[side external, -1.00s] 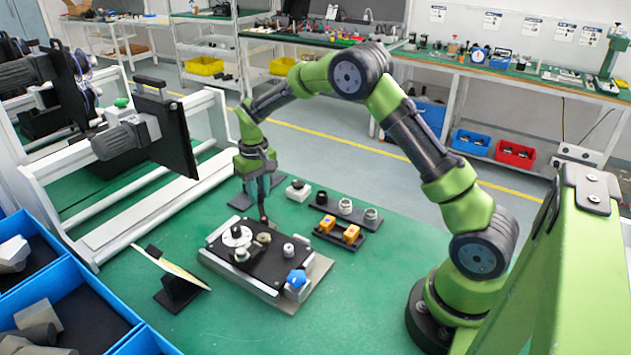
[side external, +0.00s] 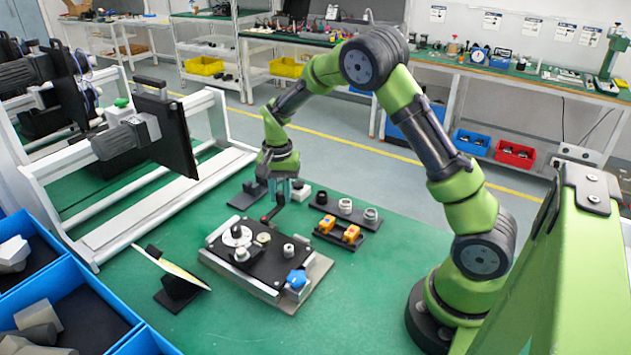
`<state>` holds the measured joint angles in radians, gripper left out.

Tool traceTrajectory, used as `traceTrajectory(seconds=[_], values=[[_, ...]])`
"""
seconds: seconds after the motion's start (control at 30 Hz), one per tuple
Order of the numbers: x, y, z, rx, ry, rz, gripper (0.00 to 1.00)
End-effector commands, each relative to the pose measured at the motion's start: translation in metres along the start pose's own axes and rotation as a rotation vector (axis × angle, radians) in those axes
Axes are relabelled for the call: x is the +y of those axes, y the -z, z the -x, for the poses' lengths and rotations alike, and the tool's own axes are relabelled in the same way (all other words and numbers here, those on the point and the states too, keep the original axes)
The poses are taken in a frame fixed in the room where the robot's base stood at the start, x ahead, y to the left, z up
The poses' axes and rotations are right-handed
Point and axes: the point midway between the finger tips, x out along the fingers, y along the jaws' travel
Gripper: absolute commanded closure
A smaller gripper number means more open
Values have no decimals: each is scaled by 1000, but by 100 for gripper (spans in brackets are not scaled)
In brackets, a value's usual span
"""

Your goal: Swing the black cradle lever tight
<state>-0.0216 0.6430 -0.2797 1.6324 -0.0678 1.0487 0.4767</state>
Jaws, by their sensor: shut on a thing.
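The cradle (side external: 262,262) is a black plate on a grey base on the green table, carrying a white round part, small knobs and a blue knob (side external: 297,279) at its front right corner. The black lever (side external: 268,216) is a thin dark arm at the cradle's back edge. My gripper (side external: 279,200) points down above that back edge and is shut on the lever's upper end. The fingertips are small here, and the exact grip is hard to make out.
A black rack with orange blocks (side external: 342,232) and a rack of round parts (side external: 346,208) stand right of the cradle. A tilted panel on a black stand (side external: 178,287) is at left. Blue bins (side external: 70,300) fill the lower left.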

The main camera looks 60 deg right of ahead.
Motion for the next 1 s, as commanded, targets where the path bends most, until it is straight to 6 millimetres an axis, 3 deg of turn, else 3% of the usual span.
traceTrajectory(seconds=[0.5, 1.0], values=[[24, -18, 2, 1, 2, -425, 100], [30, -26, 1, 1, 2, -575, 100]])
